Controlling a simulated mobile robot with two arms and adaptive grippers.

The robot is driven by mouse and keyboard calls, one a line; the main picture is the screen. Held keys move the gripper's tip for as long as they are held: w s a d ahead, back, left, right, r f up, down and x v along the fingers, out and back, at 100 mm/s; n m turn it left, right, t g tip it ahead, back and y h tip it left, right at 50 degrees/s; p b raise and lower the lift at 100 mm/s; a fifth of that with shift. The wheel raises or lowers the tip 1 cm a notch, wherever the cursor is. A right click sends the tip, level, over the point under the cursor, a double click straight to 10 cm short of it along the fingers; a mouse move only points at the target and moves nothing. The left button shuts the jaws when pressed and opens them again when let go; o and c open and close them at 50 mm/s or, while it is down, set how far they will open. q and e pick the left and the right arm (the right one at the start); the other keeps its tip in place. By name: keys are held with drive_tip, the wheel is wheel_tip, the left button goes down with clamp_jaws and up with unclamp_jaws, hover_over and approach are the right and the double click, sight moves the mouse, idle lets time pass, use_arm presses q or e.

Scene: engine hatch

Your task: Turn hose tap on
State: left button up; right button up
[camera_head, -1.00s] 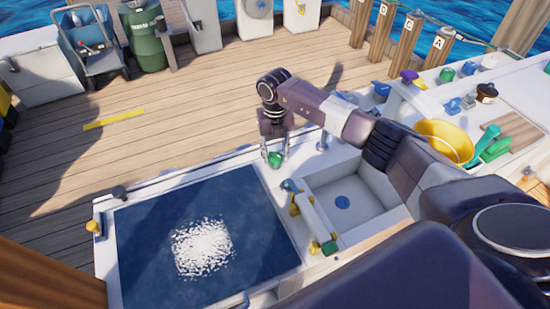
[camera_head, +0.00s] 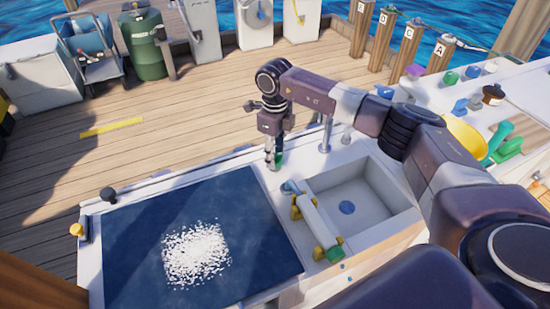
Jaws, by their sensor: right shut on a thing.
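A small green knob (camera_head: 279,159) sits on the white counter behind the sink, at the back right corner of the dark blue panel. I take it for the hose tap handle. My right gripper (camera_head: 274,163) points down over it and is shut on it; its fingers and wrist hide much of the knob. I cannot tell how far the knob is turned. My left gripper is not in view.
The white sink (camera_head: 379,218) lies right of the gripper, with a grey faucet post (camera_head: 325,134) behind it. A white, yellow and green nozzle-like piece (camera_head: 317,223) lies at its left edge. White bits (camera_head: 196,254) cover part of the blue panel (camera_head: 135,255). A yellow bowl (camera_head: 462,138) stands right.

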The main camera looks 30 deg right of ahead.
drive_tip(key=shift+n, duration=0.6)
drive_tip(key=shift+b, duration=0.3)
drive_tip(key=o, duration=1.2)
drive_tip(key=shift+c, duration=0.2)
wheel_tip(320, 180, up, 12)
